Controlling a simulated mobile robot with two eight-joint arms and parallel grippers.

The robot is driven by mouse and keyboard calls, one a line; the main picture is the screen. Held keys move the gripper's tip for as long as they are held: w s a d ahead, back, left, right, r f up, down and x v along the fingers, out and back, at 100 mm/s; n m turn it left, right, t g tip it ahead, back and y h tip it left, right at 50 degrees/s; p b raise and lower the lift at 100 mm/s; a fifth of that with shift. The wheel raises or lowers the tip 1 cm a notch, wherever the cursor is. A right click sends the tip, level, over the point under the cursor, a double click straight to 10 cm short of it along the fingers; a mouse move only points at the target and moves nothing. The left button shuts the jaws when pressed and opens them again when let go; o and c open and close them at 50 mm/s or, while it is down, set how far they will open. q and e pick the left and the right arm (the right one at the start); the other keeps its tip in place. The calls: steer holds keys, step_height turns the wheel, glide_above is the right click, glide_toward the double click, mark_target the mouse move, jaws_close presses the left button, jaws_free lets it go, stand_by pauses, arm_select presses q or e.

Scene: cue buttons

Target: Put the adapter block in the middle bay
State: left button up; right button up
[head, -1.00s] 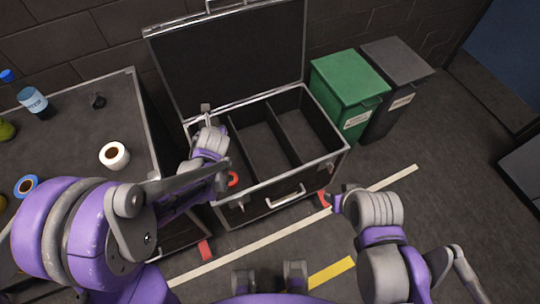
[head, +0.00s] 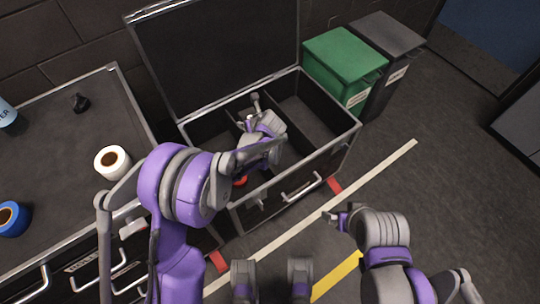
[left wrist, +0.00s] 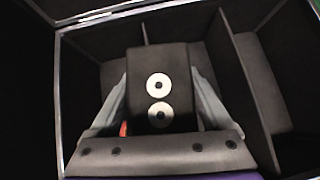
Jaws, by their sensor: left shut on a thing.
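The adapter block (left wrist: 160,88) is a black box with two white discs on its face in the left wrist view. My left gripper (left wrist: 161,105) is shut on it, one finger on each side. In the head view my left gripper (head: 255,105) is over the middle of the open case (head: 335,143), and it hides the block. The wrist view shows the left divider (left wrist: 144,32) behind the block and the right divider (left wrist: 240,85) to its right. The block's height above the bay floor cannot be told. My right gripper (head: 332,216) is away from the case, lower right.
The case lid (head: 220,50) stands open behind. Green (head: 342,62) and dark grey (head: 388,45) bins stand right of the case. A dark cabinet (head: 60,140) at left carries a white tape roll (head: 112,162) and a blue roll (head: 12,218). Open floor lies to the right.

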arm_select(q)
steer(key=shift+n+g+y, duration=0.4)
steer(key=shift+n+y, duration=0.1)
steer(key=shift+n, duration=0.3)
steer(key=w+d+f+b, duration=0.1)
steer(key=d+f+b, duration=0.1)
steer(key=f, duration=0.5)
steer(key=w+d+f+b, duration=0.2)
steer(key=d+f, duration=0.1)
steer(key=f, duration=0.4)
steer(key=w+d+f+b, duration=0.2)
steer(key=f+b, duration=0.1)
steer(key=f, duration=0.4)
steer(key=shift+d, duration=0.2)
arm_select(e)
step_height(320, 180, down, 11)
steer(key=shift+w+r, duration=0.15)
steer(key=shift+w, duration=0.25)
arm_select(q)
steer(key=shift+f+b, duration=0.65)
steer(key=shift+b, duration=0.05)
arm_select(e)
steer(key=shift+f, duration=0.7)
arm_select(q)
steer(key=o, duration=1.6)
steer(key=shift+c, duration=0.2)
steer(key=shift+r, duration=0.1)
arm_select(e)
steer(key=shift+r, duration=0.1)
